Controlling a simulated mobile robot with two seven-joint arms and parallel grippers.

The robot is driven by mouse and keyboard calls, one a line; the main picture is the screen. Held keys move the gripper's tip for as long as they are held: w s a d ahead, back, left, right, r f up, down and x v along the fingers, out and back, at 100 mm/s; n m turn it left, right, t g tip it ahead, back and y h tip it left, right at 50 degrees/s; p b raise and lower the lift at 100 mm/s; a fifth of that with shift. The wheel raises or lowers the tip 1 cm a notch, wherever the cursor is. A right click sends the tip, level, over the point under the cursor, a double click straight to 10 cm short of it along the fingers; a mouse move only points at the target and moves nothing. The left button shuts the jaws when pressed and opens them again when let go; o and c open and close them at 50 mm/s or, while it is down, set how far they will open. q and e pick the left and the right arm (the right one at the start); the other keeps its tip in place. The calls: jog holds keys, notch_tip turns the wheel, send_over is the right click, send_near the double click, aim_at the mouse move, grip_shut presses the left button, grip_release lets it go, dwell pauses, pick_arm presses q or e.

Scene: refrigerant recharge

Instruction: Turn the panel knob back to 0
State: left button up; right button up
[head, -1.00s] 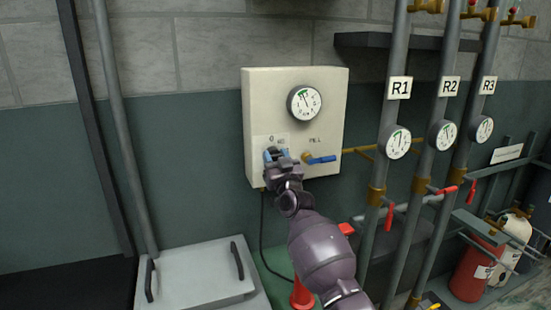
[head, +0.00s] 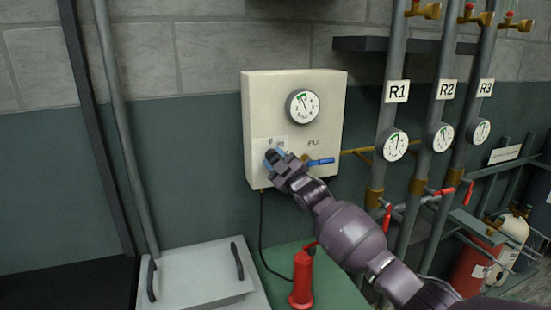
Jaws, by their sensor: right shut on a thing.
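The cream wall panel (head: 255,110) carries a round gauge (head: 302,106) at its upper right and a blue fill lever (head: 320,162) at its lower right. The blue panel knob (head: 268,155) sits at the panel's lower left, below a white label plate with a 0 and a 90 mark. My right gripper (head: 273,158) is shut on the knob and hides most of it. The knob's exact angle cannot be read. My left gripper is not in view.
Grey pipes labelled R1 (head: 396,90), R2 and R3 with gauges and red-handled valves stand right of the panel. A red cylinder (head: 302,280) stands on a green surface below. A grey lidded box (head: 200,278) is at the lower left.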

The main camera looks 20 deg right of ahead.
jog(key=n, duration=0.2)
jog(key=shift+r+n+g+y+p, duration=0.2)
jog(key=shift+n+g+y+p, duration=0.1)
jog(key=shift+p, duration=0.1)
jog(key=n+g+p, duration=0.1)
jog(key=n, duration=0.1)
jog(key=n+g+p, duration=0.1)
jog(key=n+p, duration=0.1)
jog(key=shift+d+r+n+y, duration=0.1)
jog(key=shift+n+y, duration=0.2)
jog(key=shift+n, duration=0.1)
jog(key=shift+n+g+p, duration=0.3)
jog(key=shift+n+p, duration=0.25)
jog(key=shift+n, duration=0.15)
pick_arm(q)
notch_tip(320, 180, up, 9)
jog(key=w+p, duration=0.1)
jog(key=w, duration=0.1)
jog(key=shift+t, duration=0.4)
pick_arm(e)
jog(key=shift+f+n+g, duration=0.2)
jog(key=shift+n+g, duration=0.1)
jog(key=shift+n, duration=0.5)
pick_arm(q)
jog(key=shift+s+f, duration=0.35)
pick_arm(e)
jog(key=o, duration=0.9)
